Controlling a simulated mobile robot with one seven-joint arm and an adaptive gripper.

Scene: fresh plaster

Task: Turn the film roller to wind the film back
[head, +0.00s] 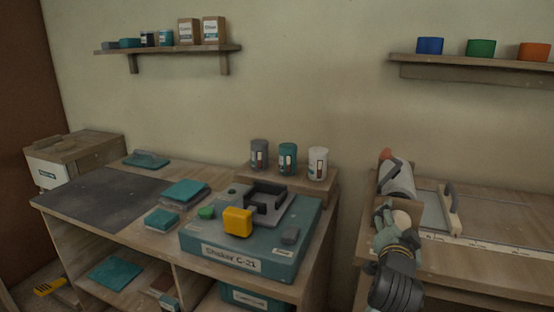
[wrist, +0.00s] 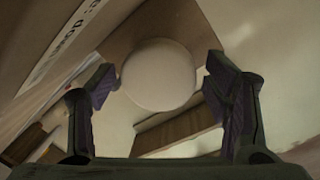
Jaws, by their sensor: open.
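The film roller (head: 399,180) is a pale grey-white cylinder at the left end of the right-hand bench in the head view, with a reddish part at its far end. A round cream end or knob (head: 402,218) shows at its near side. In the wrist view a round pale face (wrist: 158,75), apparently the same knob, sits between my fingers. My gripper (head: 392,226) is open at the roller's near end, its two fingers (wrist: 160,84) on either side of the round face. Whether they touch it is unclear. My arm and gripper hide part of the roller's near side.
A flat board with a ruler edge (head: 500,242) and an upright handle (head: 452,208) lies right of the roller. A teal shaker machine (head: 240,262) with a yellow block stands on the left bench. A gap separates the benches. A wall shelf (head: 470,71) hangs above.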

